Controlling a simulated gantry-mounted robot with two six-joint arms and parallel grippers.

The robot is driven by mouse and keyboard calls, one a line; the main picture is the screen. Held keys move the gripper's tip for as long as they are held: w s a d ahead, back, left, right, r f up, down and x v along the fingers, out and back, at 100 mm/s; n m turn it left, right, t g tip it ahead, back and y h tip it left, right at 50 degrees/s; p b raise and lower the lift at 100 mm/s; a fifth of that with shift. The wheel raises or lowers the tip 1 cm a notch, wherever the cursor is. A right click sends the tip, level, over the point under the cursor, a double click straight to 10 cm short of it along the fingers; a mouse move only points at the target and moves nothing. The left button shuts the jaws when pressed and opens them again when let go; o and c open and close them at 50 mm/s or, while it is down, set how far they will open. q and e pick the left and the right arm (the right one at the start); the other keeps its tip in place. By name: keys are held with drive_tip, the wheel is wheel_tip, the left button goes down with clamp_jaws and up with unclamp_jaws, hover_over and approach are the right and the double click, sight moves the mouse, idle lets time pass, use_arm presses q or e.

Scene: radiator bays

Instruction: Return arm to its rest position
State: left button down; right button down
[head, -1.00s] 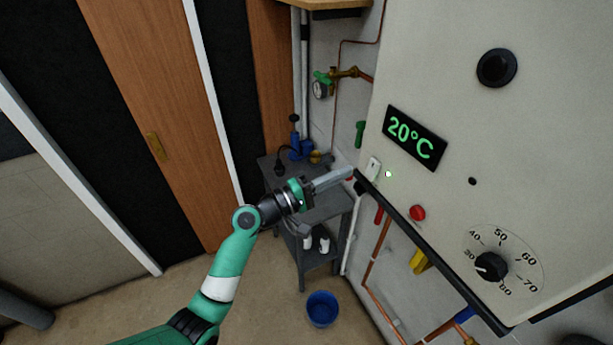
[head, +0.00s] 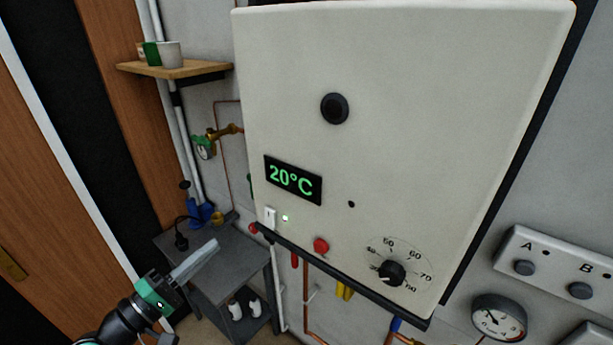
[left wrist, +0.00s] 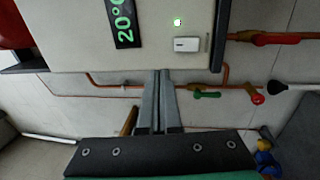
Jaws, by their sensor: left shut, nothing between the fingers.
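My left gripper (head: 214,247) is at the lower left of the head view, in front of the grey cart. Its two long grey fingers lie together with nothing between them. In the left wrist view the closed fingers (left wrist: 160,75) point toward the lower edge of the white boiler panel, near the white rocker switch (left wrist: 187,44). In the head view the fingers are apart from the boiler (head: 420,130), left of its switch (head: 269,216). My right gripper is in neither view.
The boiler shows a green 20°C display (head: 293,180), a red button (head: 321,246) and a temperature dial (head: 391,272). A grey cart (head: 240,255) stands below left. A wooden shelf (head: 175,69) holds cups. A box with knobs A and B (head: 545,262) is at right.

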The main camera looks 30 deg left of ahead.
use_arm(q)
drive_tip(key=w+d+r+m+h+p, duration=0.25)
drive_tip(key=d+r+m+h, duration=0.75)
drive_tip(key=d+r, duration=1.25)
drive_tip(key=s+d+r+m+t+y+p, duration=0.1)
drive_tip(key=s+r+m+t+y, duration=0.4)
drive_tip(key=r, duration=0.8)
drive_tip(key=s+a+r+m+t+y, duration=0.2)
drive_tip(key=s+a+y, duration=0.1)
drive_tip(key=a+y, duration=0.2)
drive_tip(key=shift+s+a+t+y, duration=0.3)
drive_tip(key=shift+t+y, duration=0.1)
drive_tip(key=shift+y, duration=0.1)
